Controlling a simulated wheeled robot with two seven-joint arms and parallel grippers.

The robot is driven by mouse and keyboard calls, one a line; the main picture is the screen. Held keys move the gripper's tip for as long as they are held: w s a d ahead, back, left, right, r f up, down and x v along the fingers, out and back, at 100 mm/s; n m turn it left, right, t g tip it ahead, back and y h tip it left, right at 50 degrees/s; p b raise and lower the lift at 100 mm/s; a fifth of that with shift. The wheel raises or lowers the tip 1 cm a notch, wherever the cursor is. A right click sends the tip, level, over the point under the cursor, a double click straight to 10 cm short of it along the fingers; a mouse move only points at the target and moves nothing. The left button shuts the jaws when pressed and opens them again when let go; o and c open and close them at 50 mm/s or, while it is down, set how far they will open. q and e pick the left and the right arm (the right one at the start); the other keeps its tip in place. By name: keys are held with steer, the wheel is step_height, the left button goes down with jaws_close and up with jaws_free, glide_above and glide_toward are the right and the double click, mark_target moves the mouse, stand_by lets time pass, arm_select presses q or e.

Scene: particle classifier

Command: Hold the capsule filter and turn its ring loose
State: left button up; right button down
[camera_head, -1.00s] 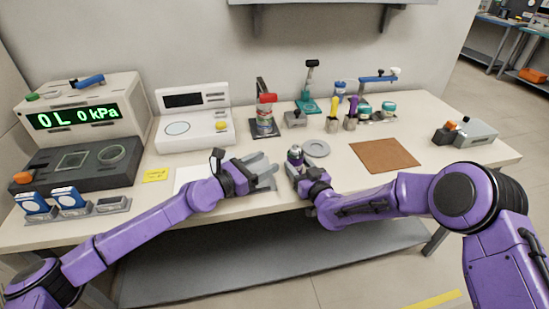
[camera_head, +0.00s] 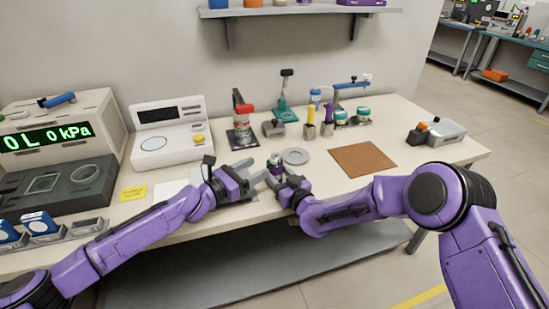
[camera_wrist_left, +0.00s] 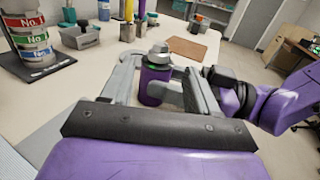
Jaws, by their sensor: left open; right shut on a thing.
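The capsule filter (camera_head: 275,163) stands upright near the table's front edge. In the left wrist view the capsule filter (camera_wrist_left: 155,84) has a purple body, a thin green band and a grey ring and cap (camera_wrist_left: 158,55) on top. My right gripper (camera_head: 280,176) is shut on the capsule filter from the front right, partly hiding its lower part. My left gripper (camera_head: 264,172) is open at its left side. In the left wrist view the fingers of my left gripper (camera_wrist_left: 155,75) lie on either side of the capsule. I cannot tell whether they touch it.
A round grey dish (camera_head: 296,156) lies just behind the capsule, and a brown mat (camera_head: 363,159) lies to the right. A stand with a red-topped jar (camera_head: 243,128) and a small grey box (camera_head: 273,128) stand behind. A yellow note (camera_head: 132,193) lies at the left.

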mark_target(273, 160)
arm_select(q)
steer(key=x, duration=0.8)
steer(key=shift+w+d, duration=0.15)
steer(key=shift+w, duration=0.05)
steer(key=c, duration=0.9)
steer(key=shift+s+d+f+n+t+y, duration=0.1)
steer(key=shift+d+f+n+t+y, duration=0.05)
steer(key=shift+n+t+y, duration=0.85)
steer(key=shift+c, duration=0.3)
steer(key=shift+n+t+y, duration=0.5)
steer(key=shift+y, duration=0.3)
